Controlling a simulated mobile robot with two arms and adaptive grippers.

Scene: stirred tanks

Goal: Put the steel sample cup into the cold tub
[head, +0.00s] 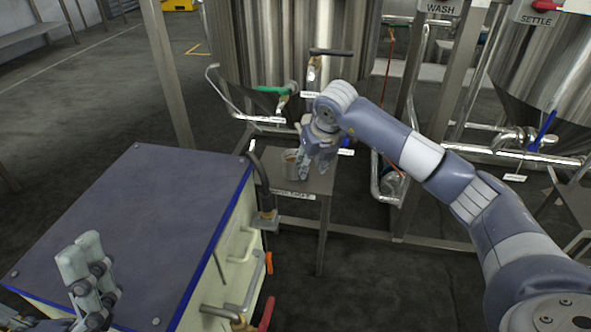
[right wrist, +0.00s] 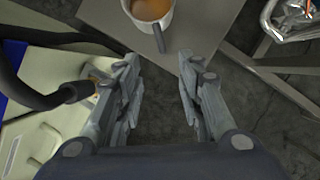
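The steel sample cup (head: 289,162) stands upright on a small grey stand (head: 318,182) under the tank. In the right wrist view the cup (right wrist: 150,14) is at the top edge, partly cut off, with brownish liquid inside and a handle on its lower right. My right gripper (head: 311,170) is beside the cup in the head view. In the right wrist view its fingers (right wrist: 158,80) are apart with nothing between them, pointing toward the stand's edge. I cannot make out a cold tub.
A cream chest with a blue-grey lid (head: 130,215) fills the lower left. A black hose (head: 262,185) curves up beside it near the stand. A steel tank (head: 290,45) with pipes, a green-handled valve (head: 275,90) and frame legs stands behind.

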